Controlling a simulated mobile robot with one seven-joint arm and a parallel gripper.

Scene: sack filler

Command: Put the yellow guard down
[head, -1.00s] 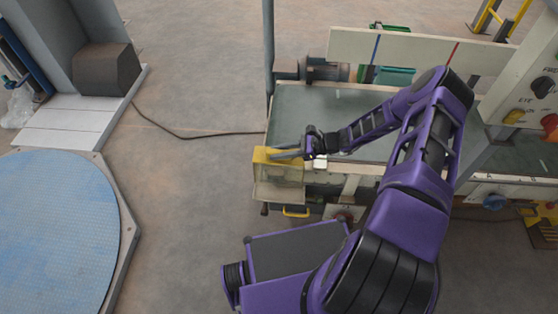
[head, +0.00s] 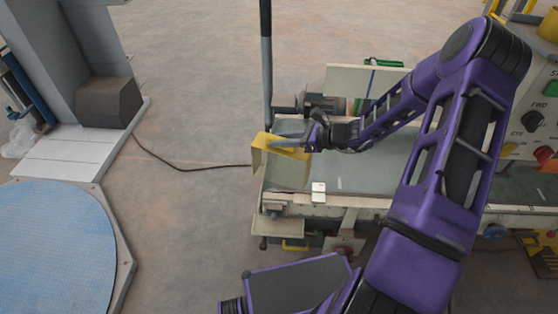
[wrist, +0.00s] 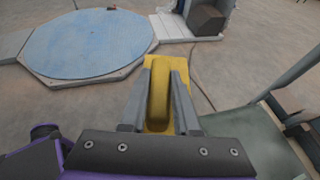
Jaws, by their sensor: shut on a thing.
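The yellow guard (head: 262,152) is a box-like cover with a yellow top and a paler, see-through-looking front. My gripper (head: 290,143) is shut on its top edge and holds it, slightly tilted, over the left end of the conveyor (head: 375,172). In the wrist view, the two grey fingers of my gripper (wrist: 160,105) lie on either side of a raised yellow ridge of the guard (wrist: 155,68). The guard's underside is hidden, so the exact gap beneath it cannot be told.
A blue round platform (head: 55,245) lies left. Open floor (head: 190,205) with a cable lies between.

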